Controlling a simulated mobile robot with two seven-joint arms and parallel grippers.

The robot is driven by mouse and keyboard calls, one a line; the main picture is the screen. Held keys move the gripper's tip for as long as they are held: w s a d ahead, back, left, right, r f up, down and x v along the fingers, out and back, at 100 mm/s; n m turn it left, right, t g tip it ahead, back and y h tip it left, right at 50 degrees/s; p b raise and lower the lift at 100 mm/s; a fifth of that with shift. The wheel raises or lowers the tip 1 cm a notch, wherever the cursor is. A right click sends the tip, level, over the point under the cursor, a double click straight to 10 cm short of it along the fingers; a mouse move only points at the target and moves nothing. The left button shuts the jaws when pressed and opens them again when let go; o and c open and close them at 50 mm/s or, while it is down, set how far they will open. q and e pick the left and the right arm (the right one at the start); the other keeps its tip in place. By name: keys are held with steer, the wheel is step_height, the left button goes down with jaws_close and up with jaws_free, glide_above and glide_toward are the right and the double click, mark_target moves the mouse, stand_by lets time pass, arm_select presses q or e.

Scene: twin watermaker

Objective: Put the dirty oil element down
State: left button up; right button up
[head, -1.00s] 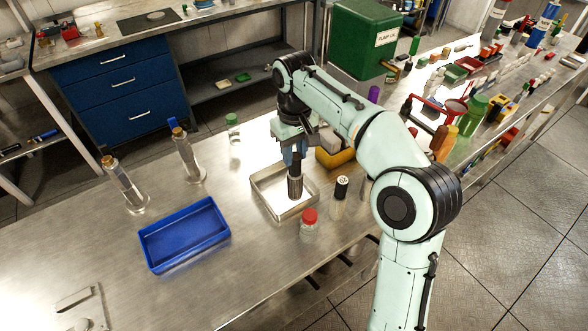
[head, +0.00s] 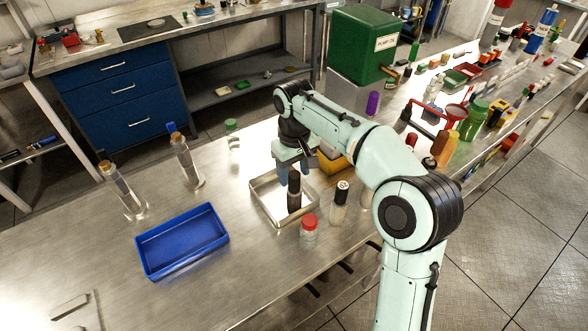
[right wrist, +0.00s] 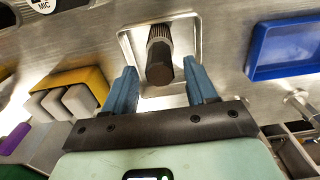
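The dirty oil element (head: 294,192), a dark ribbed cylinder, stands upright in the shallow metal tray (head: 263,207) on the steel bench. My right gripper (head: 295,170) is directly above and around its upper end, pointing down, with fingers spread. In the right wrist view the element (right wrist: 160,58) lies between and just beyond the two blue fingertips (right wrist: 162,78), with a gap on each side. The tray's rim (right wrist: 126,45) shows around it there. My left gripper is not in view.
A blue bin (head: 182,240) is left of the tray. A red-capped jar (head: 309,226) and a black-capped bottle (head: 339,205) stand close on the right. A yellow container (head: 334,161) is behind. Two clear cylinders (head: 186,160) stand at the left.

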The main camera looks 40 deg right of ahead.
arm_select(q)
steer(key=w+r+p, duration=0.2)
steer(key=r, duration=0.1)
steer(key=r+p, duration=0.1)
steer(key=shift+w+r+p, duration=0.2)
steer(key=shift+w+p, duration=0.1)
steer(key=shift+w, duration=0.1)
arm_select(e)
step_height(320, 180, up, 12)
steer(key=shift+r, duration=0.2)
